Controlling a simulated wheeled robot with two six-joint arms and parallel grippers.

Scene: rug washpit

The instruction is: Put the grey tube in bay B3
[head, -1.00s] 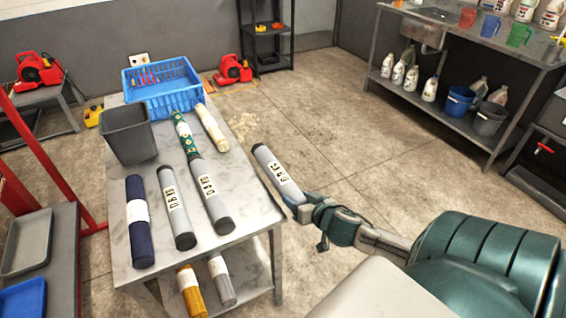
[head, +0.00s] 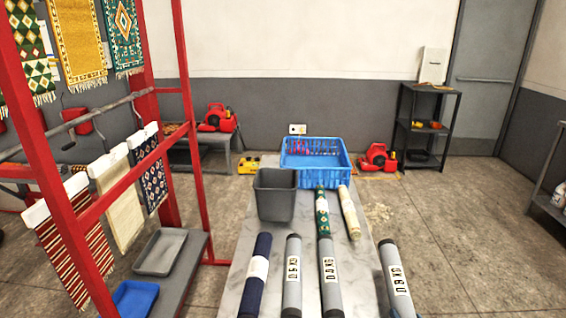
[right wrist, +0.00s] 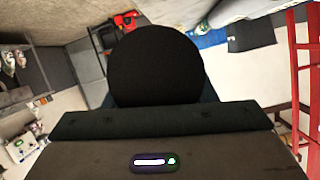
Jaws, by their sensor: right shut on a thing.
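A grey tube (head: 395,278) with dark ends and a white label stands out past the right edge of the table, tilted, with its lower part cut off by the frame. In the right wrist view its round black end (right wrist: 155,62) fills the middle, just beyond my right gripper (right wrist: 165,118), which is shut on it. Two similar grey tubes lie on the table, one at the left (head: 292,275) and one at the right (head: 329,280). Their label letters are too small to read surely. I see no marking that reads B3. My left gripper is out of view.
The table (head: 358,290) also carries a navy roll (head: 255,280), a grey bin (head: 275,197), a blue crate (head: 315,178), a green patterned roll (head: 322,212) and a cream roll (head: 349,212). A red rack (head: 180,110) with rugs stands left.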

